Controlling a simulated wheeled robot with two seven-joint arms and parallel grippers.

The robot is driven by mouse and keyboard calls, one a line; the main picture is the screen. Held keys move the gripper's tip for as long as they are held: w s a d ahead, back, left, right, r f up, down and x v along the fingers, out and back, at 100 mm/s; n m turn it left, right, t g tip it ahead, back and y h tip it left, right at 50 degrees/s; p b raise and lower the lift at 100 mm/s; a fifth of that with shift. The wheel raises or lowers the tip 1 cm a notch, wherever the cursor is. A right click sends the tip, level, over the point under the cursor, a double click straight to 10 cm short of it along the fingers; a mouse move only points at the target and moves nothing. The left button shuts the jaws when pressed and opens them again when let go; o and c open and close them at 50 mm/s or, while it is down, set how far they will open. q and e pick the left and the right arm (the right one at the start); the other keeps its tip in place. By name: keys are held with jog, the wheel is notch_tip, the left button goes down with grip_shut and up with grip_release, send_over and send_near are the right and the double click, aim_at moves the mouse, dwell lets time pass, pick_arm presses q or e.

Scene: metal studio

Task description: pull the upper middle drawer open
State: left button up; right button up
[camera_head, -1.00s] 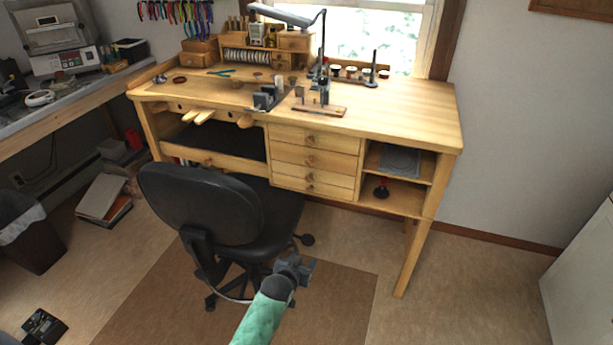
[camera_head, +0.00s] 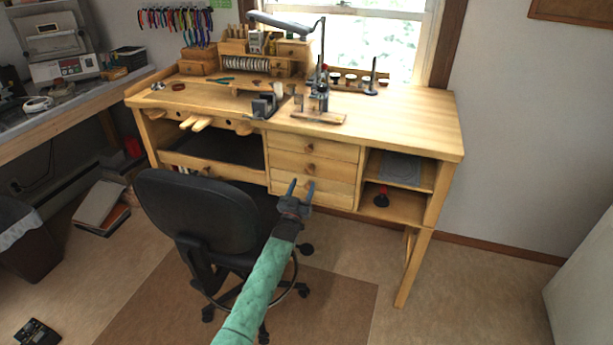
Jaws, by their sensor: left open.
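The workbench (camera_head: 410,125) has a stack of wooden drawers with round knobs under its top. The upper middle drawer (camera_head: 336,171), second from the top, looks shut, and its knob (camera_head: 309,168) shows. The top drawer (camera_head: 336,151) above it also looks shut. My left gripper (camera_head: 301,184) is open, its two blue-grey fingers pointing up toward the stack. In the picture its tips lie just below the upper middle knob, over the lower drawers, which it partly hides. It looks apart from that knob, though the depth gap is hard to judge. My right gripper is not in view.
A black swivel chair (camera_head: 195,215) stands just left of my left arm, close to it. Open shelves (camera_head: 395,205) are right of the drawers. A bench leg (camera_head: 413,265) stands farther right. The floor between chair and leg is mostly clear.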

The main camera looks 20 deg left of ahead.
aim_at(308, 172)
pick_arm(q)
jog(key=x, duration=0.4)
jog(key=shift+w+r+p, duration=0.1)
jog(key=shift+w+p, duration=0.05)
jog(key=shift+p, duration=0.2)
jog(key=shift+w, duration=0.35)
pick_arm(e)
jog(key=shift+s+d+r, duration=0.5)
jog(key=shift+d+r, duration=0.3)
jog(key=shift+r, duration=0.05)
